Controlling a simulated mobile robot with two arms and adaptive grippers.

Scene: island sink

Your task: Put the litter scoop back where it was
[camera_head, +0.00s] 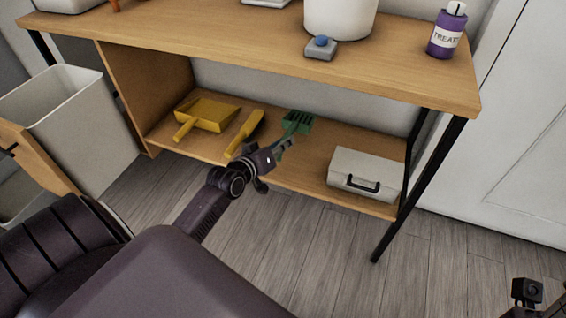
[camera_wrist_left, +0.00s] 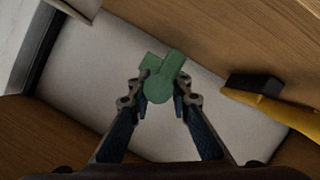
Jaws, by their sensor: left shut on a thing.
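The green litter scoop (camera_head: 297,121) has a slotted head and is over the lower shelf (camera_head: 315,155), between the yellow brush and the white case. My left gripper (camera_head: 282,150) is shut on its handle at the shelf's front. In the left wrist view the scoop (camera_wrist_left: 160,85) shows end-on between the two fingertips (camera_wrist_left: 160,92). I cannot tell whether the scoop's head touches the shelf. My right gripper (camera_head: 528,292) shows only in part at the lower right corner, and its fingers cannot be made out.
A yellow dustpan (camera_head: 208,113) and a yellow brush (camera_head: 245,132) lie left of the scoop. A white case (camera_head: 364,172) stands to the right. The upper board (camera_head: 400,80) overhangs the shelf, and a black leg (camera_head: 425,185) stands at the right end. A white bin (camera_head: 85,120) is at left.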

